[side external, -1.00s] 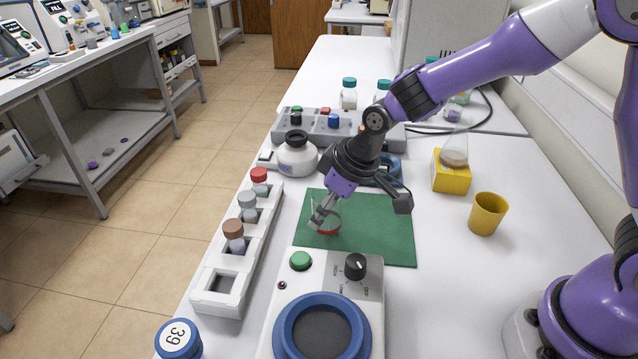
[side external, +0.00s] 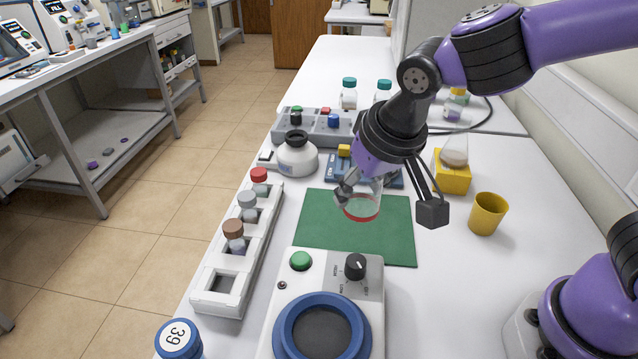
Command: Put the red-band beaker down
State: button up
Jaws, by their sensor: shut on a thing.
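The red-band beaker (side external: 362,208) is clear glass with a red band near its bottom. It is in my gripper (side external: 360,194), which is shut on it. The beaker appears upright and looks held above the right back part of the green mat (side external: 330,235). The exact height over the mat is hard to tell. My gripper and wrist hide the upper part of the beaker.
A white device with a blue ring (side external: 285,325) stands in front of the mat. A yellow cup (side external: 487,214) and yellow block (side external: 452,180) stand at right. Most of the mat is bare.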

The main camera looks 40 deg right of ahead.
jog(key=shift+m, duration=0.8)
jog(key=w+d+f, duration=0.2)
jog(key=d, duration=0.2)
jog(key=w+d+f, duration=0.1)
jog(key=d+f, duration=0.1)
jog(key=d, duration=0.1)
jog(key=w+d+f, duration=0.2)
jog(key=d+f, duration=0.1)
jog(key=d, duration=0.1)
jog(key=shift+w+d, duration=0.3)
jog(key=shift+w, duration=0.05)
jog(key=shift+f, duration=1.95)
jog(key=shift+f, duration=0.1)
jog(key=o, duration=1.1)
jog(key=shift+o, duration=0.2)
